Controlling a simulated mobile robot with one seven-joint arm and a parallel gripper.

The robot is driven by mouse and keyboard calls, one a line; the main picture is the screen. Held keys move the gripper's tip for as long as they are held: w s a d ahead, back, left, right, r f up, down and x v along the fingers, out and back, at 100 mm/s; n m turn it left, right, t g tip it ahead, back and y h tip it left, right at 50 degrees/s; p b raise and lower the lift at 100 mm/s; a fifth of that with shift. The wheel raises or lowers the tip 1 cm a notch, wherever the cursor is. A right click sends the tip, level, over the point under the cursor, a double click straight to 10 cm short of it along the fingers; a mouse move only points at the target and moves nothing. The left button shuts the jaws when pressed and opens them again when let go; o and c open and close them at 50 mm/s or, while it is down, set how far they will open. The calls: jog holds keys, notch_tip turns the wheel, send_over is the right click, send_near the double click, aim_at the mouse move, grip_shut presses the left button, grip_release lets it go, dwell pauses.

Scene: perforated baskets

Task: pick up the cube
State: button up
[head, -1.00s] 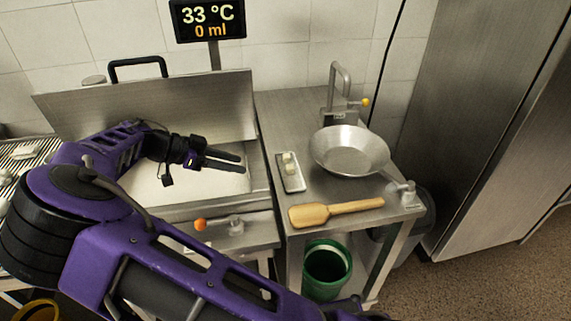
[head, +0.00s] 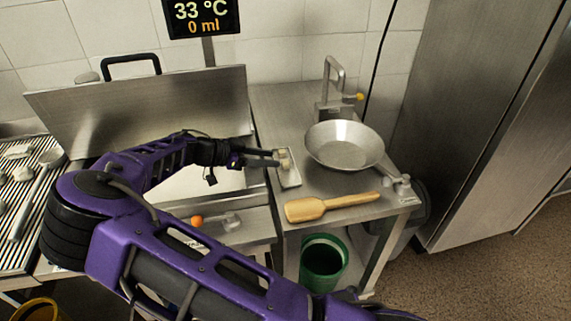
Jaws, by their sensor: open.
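Small pale cubes (head: 285,155) sit close together on a narrow metal tray (head: 291,181) on the steel counter, left of the pan. They are small in the picture, and I cannot tell their exact count. My gripper (head: 274,158) is open, its two fingers pointing right. Its fingertips are at the left edge of the tray, right by the cubes. I cannot tell whether they touch a cube or how high they are above the tray.
A steel pan (head: 345,146) stands right of the tray, with a tap (head: 334,88) behind it. A wooden spatula (head: 332,206) lies in front. A raised steel lid (head: 140,115) stands behind my arm. A green bucket (head: 322,264) is below the counter.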

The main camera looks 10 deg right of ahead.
aim_at(285, 162)
jog(key=x, duration=0.5)
jog(key=shift+w+a+f, duration=0.1)
jog(key=shift+f, duration=0.3)
jog(key=shift+c, duration=0.2)
grip_shut()
